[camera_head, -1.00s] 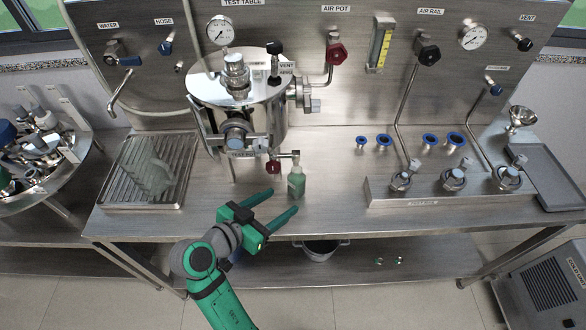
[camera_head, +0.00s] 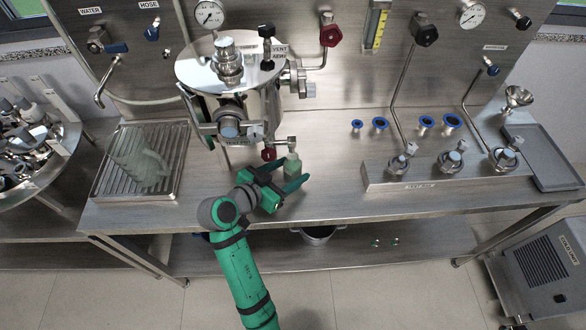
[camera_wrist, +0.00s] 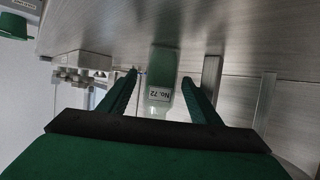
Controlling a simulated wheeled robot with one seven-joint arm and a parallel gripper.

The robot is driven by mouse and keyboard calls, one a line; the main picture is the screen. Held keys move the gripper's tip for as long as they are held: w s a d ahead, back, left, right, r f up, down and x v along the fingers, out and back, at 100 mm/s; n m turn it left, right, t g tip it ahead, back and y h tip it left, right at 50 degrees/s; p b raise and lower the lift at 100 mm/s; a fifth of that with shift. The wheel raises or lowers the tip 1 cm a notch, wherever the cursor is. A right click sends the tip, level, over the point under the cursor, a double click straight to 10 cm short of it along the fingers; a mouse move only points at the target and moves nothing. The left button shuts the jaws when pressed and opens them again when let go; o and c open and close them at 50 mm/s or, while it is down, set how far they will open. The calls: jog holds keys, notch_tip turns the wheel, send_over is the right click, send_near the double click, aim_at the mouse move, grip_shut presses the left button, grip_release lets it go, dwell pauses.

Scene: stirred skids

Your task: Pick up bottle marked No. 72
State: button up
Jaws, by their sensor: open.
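The bottle marked No. 72 (camera_head: 292,164) is small and pale green and stands on the steel bench below the pot's small red-handled valve. In the wrist view the bottle (camera_wrist: 161,70) shows its white label reading No. 72, which appears upside down. My gripper (camera_head: 290,175) is open, with its green fingers reaching toward the bottle. In the wrist view my gripper (camera_wrist: 160,78) has one finger on each side of the bottle's label end, with gaps between fingers and bottle. The head view partly hides the bottle's lower part behind the gripper.
The steel pot (camera_head: 232,75) and its red-handled valve (camera_head: 269,154) stand close behind and left of the bottle. A drain tray (camera_head: 112,185) is at left. A rack with several valves (camera_head: 380,185) is at right. The bench between bottle and rack is clear.

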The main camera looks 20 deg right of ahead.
jog(key=shift+x, duration=0.75)
jog(key=shift+c, duration=0.6)
jog(key=shift+r, duration=0.1)
jog(key=c, duration=1.2)
